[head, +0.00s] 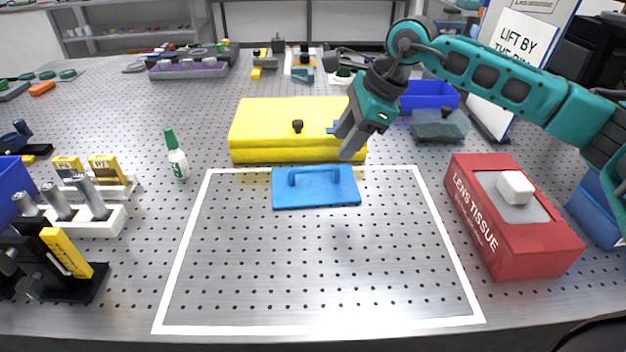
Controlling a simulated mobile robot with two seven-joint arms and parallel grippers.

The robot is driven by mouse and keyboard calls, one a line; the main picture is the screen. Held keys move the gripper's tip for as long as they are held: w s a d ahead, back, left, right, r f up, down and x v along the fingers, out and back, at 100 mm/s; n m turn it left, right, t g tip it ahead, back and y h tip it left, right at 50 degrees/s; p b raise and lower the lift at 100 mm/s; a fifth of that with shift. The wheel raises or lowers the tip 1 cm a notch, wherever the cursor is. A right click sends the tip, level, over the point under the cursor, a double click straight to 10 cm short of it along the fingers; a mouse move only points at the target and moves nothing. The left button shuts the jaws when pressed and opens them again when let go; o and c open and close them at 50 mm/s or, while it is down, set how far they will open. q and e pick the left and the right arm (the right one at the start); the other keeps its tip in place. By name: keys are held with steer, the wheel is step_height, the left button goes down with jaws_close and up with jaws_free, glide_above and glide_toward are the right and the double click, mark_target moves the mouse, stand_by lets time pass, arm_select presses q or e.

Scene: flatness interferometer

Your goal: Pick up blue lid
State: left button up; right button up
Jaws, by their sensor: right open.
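The blue lid (340,192) is a flat blue plate with a raised bar handle on top. It lies at the back of the white-outlined rectangle on the perforated bench, just in front of a yellow box. My right gripper (347,146) comes in from the right and is open and empty. It hangs above and behind the lid's right part, in front of the yellow box's right end, apart from the lid's handle as far as I can tell. My left gripper is not in the head view.
The yellow box (262,125) stands directly behind the lid. A red lens tissue box (520,245) is at the right. A green-capped bottle (177,160) stands at the left, near white holders (85,218). The white-outlined area (315,265) in front of the lid is clear.

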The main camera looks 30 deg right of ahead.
mark_target(327, 167)
steer(key=x, duration=0.7)
steer(key=shift+w+a+f+p, duration=0.2)
steer(key=shift+a+p, duration=0.1)
steer(key=shift+a, duration=0.1)
steer(key=shift+s, duration=0.1)
jaws_close()
steer(key=shift+r, duration=0.1)
